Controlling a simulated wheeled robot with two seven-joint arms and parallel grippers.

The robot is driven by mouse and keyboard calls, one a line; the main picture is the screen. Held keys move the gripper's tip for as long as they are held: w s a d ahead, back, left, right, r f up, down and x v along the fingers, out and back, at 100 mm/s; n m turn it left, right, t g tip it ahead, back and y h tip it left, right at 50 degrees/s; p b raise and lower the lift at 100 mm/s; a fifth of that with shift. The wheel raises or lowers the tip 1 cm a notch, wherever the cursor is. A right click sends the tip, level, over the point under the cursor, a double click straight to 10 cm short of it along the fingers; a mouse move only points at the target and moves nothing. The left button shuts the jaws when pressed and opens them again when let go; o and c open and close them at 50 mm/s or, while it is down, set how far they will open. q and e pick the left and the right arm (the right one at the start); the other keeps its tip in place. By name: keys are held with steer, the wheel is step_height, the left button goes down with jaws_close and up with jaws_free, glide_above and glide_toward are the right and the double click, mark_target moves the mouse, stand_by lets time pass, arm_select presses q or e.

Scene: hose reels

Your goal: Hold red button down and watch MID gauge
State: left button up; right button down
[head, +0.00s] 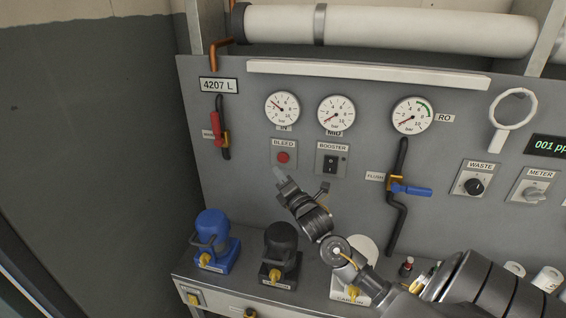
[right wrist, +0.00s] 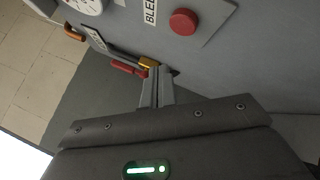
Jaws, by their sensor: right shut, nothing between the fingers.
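The red button (head: 283,157) sits on a plate labelled BLEED on the grey panel. It also shows in the right wrist view (right wrist: 184,21), uncovered. The MID gauge (head: 336,113) is a white dial right of the IN gauge; its red needle points to the lower left, near the low end. Its label below is partly cut off by the dial. My right gripper (head: 279,173) is shut and empty, just below the button in the head view. In the right wrist view its closed fingertips (right wrist: 157,74) appear apart from the button. My left gripper is not in view.
The IN gauge (head: 282,108) and RO gauge (head: 413,116) flank the MID gauge. The BOOSTER switch (head: 330,162) is right of the button. A red-handled valve (head: 215,127) is on the left, a blue-handled FLUSH valve (head: 411,189) on the right. Filter housings (head: 213,229) stand on the shelf below.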

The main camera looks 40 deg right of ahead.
mark_target(278, 157)
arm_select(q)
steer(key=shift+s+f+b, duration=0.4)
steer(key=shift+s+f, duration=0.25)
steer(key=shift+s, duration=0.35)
arm_select(e)
steer(key=w+d, duration=0.2)
steer(key=d, duration=0.1)
steer(key=shift+w+d, duration=0.25)
steer(key=shift+w, duration=0.05)
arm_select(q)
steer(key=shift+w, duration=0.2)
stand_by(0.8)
arm_select(e)
steer(key=shift+w+d, duration=0.25)
steer(key=shift+d, duration=0.1)
